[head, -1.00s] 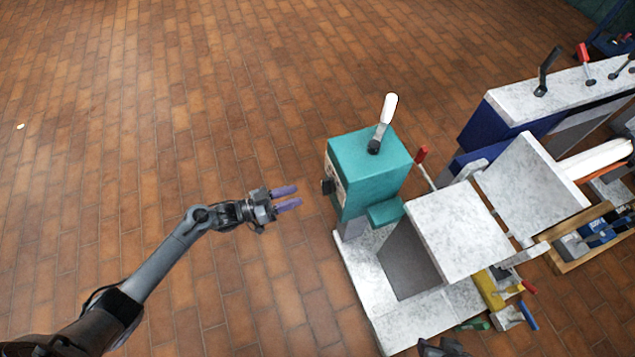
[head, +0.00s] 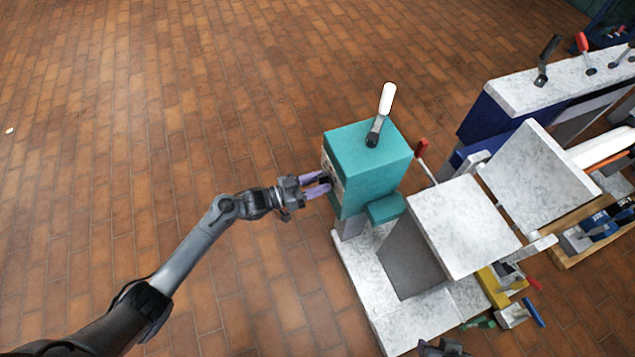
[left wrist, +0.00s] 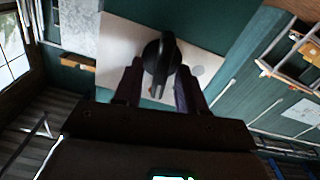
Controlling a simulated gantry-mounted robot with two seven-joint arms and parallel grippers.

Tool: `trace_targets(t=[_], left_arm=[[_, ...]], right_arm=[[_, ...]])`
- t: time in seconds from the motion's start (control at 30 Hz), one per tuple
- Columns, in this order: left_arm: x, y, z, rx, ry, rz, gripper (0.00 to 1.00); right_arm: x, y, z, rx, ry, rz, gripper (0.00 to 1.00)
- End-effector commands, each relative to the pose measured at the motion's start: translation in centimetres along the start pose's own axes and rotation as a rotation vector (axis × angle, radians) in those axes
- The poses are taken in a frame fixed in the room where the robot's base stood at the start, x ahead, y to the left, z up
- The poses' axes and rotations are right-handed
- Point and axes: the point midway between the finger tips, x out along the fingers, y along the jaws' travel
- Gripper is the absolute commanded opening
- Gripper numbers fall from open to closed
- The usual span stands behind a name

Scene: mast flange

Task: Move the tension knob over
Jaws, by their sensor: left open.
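The tension knob (left wrist: 160,62) is black and round with a raised grip bar. It sits on a pale plate (left wrist: 118,45) on the side of the teal box (head: 368,165). My left gripper (head: 326,184) is open at the left face of that box. In the left wrist view, its two fingers (left wrist: 156,88) stand on either side of the knob's lower part. I cannot tell whether they touch it. In the head view the fingers largely hide the knob. My right gripper cannot be made out clearly; a dark part shows at the bottom edge.
A white-handled lever (head: 383,108) stands on top of the teal box. A red-handled lever (head: 424,158) and grey-white machine blocks (head: 462,225) are to the right. A wooden tray (head: 575,252) with tools lies further right.

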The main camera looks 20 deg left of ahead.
Motion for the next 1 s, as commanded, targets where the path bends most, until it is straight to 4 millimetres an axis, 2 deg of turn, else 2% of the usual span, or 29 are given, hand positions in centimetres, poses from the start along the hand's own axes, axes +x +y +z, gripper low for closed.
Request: trace_targets(t=[0.07,0.1,0.3,0.37,0.73,1.0], left_arm=[[0.0,0.0,0.0,0.000,0.000,0.000,0.40],[0.0,0.0,0.0,0.000,0.000,0.000,0.37],[0.0,0.0,0.0,0.000,0.000,0.000,0.07],[0.0,0.0,0.0,0.000,0.000,0.000,0.00],[0.0,0.0,-0.1,-0.029,-0.001,-0.001,0.00],[0.0,-0.1,-0.3,-0.173,-0.001,-0.002,0.00]], right_arm=[[0.0,0.0,0.0,0.000,0.001,0.000,0.43],[0.0,0.0,0.0,0.000,0.001,0.000,0.43],[-0.1,-0.1,-0.1,0.003,0.002,-0.002,0.43],[-0.1,-0.1,-0.1,0.004,0.003,-0.003,0.43],[-0.5,-0.2,-0.3,0.008,0.004,-0.007,0.43],[-2.1,-0.1,-0.8,0.008,0.004,-0.006,0.43]])
